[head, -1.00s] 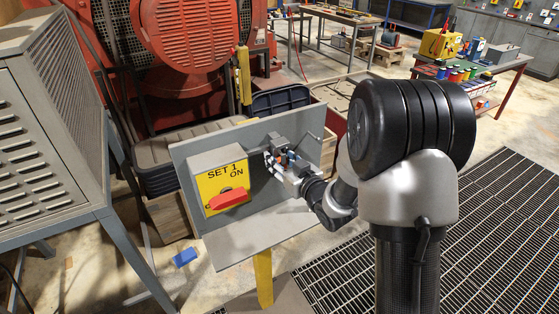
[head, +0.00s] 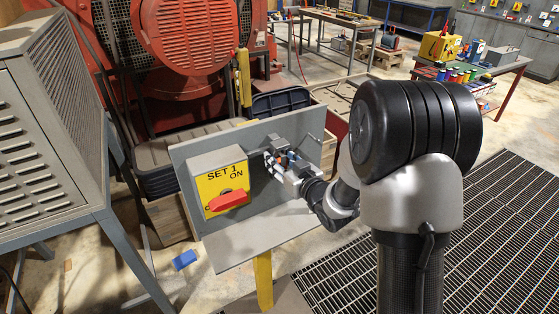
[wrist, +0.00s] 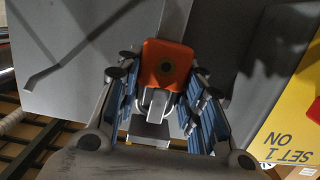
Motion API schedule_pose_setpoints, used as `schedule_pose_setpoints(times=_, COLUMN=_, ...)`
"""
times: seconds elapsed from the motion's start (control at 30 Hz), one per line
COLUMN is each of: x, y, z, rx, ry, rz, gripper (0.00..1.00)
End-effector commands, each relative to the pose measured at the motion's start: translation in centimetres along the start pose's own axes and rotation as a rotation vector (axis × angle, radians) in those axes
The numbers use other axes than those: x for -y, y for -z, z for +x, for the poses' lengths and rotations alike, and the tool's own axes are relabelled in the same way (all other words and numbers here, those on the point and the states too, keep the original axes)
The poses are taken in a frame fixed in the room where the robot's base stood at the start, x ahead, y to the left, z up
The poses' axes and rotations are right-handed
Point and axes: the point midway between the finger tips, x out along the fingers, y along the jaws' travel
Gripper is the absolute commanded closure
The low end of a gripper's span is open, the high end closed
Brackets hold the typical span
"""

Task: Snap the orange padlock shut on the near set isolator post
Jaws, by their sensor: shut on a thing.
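The orange padlock (wrist: 166,65) is between the blue-padded fingers of my gripper (wrist: 160,88) in the wrist view. The gripper is shut on it. A pale shackle loop (wrist: 143,108) shows beside a grey metal piece (wrist: 157,100); I cannot tell whether the shackle is around it or closed. In the head view my gripper (head: 279,164) is close to the grey panel, right of the yellow SET 1 isolator (head: 221,184) with its red handle (head: 228,200). A grey fitting (head: 271,145) on the panel is just by the fingers, which partly hide it.
A louvred grey cabinet (head: 50,130) stands left, a red engine (head: 190,45) behind. Open floor grating (head: 500,230) lies right.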

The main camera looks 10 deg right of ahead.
Motion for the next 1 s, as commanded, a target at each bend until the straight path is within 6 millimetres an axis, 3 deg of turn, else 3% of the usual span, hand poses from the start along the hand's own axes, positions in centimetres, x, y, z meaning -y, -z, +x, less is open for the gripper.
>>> schedule_pose_setpoints(times=0.33, x=0.0, y=-0.16, z=0.03, rx=-0.001, ry=0.0, rz=0.0, gripper=0.92)
schedule_pose_setpoints(times=0.37, x=0.0, y=-0.16, z=0.03, rx=-0.001, ry=0.0, rz=0.0, gripper=0.63)
schedule_pose_setpoints(times=0.4, x=0.0, y=-0.15, z=0.03, rx=-0.001, ry=0.0, rz=0.0, gripper=0.61)
schedule_pose_setpoints(times=0.7, x=0.0, y=-0.19, z=0.03, rx=-0.001, ry=0.0, rz=0.0, gripper=0.41)
schedule_pose_setpoints(times=1.0, x=0.0, y=-0.26, z=-0.03, rx=0.001, ry=0.0, rz=0.0, gripper=0.41)
